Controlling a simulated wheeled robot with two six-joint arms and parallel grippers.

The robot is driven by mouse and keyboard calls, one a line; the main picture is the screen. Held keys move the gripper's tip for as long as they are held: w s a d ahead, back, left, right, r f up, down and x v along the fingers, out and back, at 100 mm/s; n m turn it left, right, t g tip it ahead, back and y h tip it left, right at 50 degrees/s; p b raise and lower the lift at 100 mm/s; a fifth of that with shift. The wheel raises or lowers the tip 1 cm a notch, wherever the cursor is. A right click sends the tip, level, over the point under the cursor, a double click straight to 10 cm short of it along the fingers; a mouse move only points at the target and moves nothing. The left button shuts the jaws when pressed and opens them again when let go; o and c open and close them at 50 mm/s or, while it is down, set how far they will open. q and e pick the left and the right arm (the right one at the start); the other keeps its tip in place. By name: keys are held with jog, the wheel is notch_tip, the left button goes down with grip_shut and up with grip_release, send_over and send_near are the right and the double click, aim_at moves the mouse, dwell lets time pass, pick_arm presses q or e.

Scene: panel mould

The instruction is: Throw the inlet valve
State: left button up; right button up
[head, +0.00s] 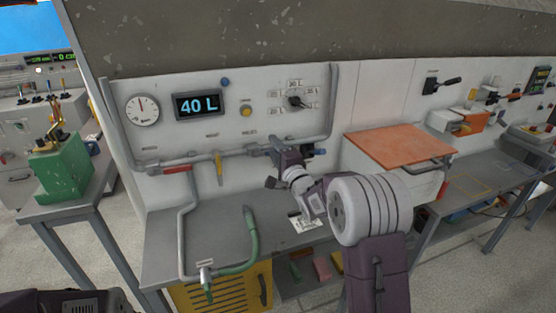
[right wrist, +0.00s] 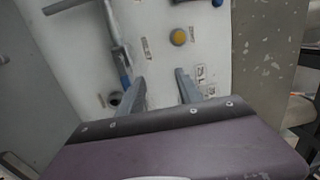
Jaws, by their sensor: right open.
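Three coloured lever handles sit on the grey pipework: a red one (head: 177,169) at the left, a yellow one (head: 218,168) hanging down, and a blue one (head: 318,152) at the right. Their labels are too small to read, so I cannot tell which is the inlet valve. My right gripper (head: 270,165) is open and empty in front of the panel, left of the blue handle in the head view. In the right wrist view, the blue handle (right wrist: 125,80) shows beside the left finger, outside the gap; contact is unclear. My left gripper does not show.
A green hose (head: 248,235) rises over the grey bench (head: 170,235).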

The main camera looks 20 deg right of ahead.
jog(key=w+d+f+h, duration=0.1)
jog(key=w+d+f, duration=0.1)
jog(key=d+f, duration=0.35)
pick_arm(q)
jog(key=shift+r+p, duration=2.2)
jog(key=shift+p, duration=0.55)
pick_arm(e)
jog(key=shift+m+g, duration=0.3)
jog(key=shift+m, duration=0.1)
jog(key=shift+w+a+f, duration=0.2)
jog(key=shift+w+f, duration=0.1)
jog(key=shift+w, duration=1.05)
jog(key=shift+w+a+f, duration=0.15)
jog(key=shift+w+f, duration=0.15)
jog(key=shift+w, duration=1.1)
jog(key=shift+w+a+f, duration=0.2)
jog(key=shift+w+f, duration=0.1)
jog(key=shift+w, duration=1.05)
grip_shut()
